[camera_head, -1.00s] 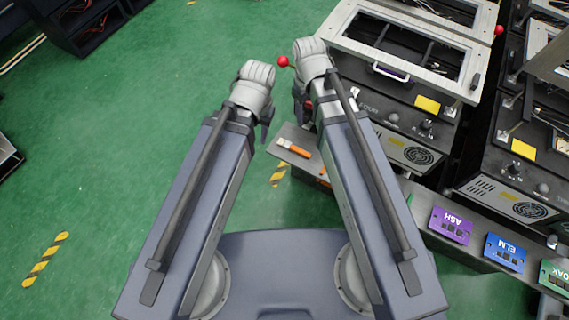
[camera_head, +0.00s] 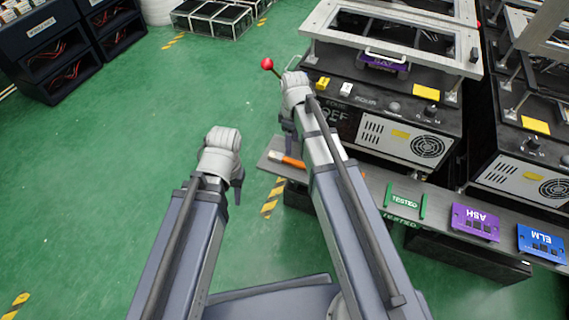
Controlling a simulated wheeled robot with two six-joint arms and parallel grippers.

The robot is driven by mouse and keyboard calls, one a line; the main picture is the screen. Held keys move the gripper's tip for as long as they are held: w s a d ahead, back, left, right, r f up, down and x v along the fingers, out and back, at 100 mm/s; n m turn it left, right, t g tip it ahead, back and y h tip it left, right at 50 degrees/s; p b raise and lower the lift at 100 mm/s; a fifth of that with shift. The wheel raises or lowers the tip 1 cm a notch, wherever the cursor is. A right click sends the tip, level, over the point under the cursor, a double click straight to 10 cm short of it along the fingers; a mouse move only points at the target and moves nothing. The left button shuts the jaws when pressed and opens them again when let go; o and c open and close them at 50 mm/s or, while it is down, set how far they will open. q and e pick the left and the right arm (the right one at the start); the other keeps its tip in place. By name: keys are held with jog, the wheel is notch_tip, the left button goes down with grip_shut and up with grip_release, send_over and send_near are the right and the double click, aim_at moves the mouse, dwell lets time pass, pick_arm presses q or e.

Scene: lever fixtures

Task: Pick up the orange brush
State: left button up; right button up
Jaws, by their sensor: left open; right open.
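The orange brush (camera_head: 291,162) lies on the left end of the low grey bench (camera_head: 268,164). Its pale bristle end points left, and its right end is partly hidden behind my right arm. My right gripper (camera_head: 290,133) is above and just behind the brush in the picture; its fingers are mostly hidden by the wrist. It holds nothing that I can see. My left gripper (camera_head: 238,188) is left of the bench, over the green floor, with a dark finger showing and nothing in it.
A test machine (camera_head: 410,139) with a red-knobbed lever (camera_head: 267,64) stands behind the bench. Floor at left is clear.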

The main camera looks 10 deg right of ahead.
aim_at(291, 160)
jog(key=shift+f+b, duration=1.15)
jog(key=shift+f, duration=0.1)
jog(key=shift+f, duration=0.1)
jog(key=f+b, duration=0.5)
jog(key=shift+s+a, duration=0.2)
jog(key=shift+s, duration=0.2)
jog(key=shift+c, duration=0.3)
grip_shut()
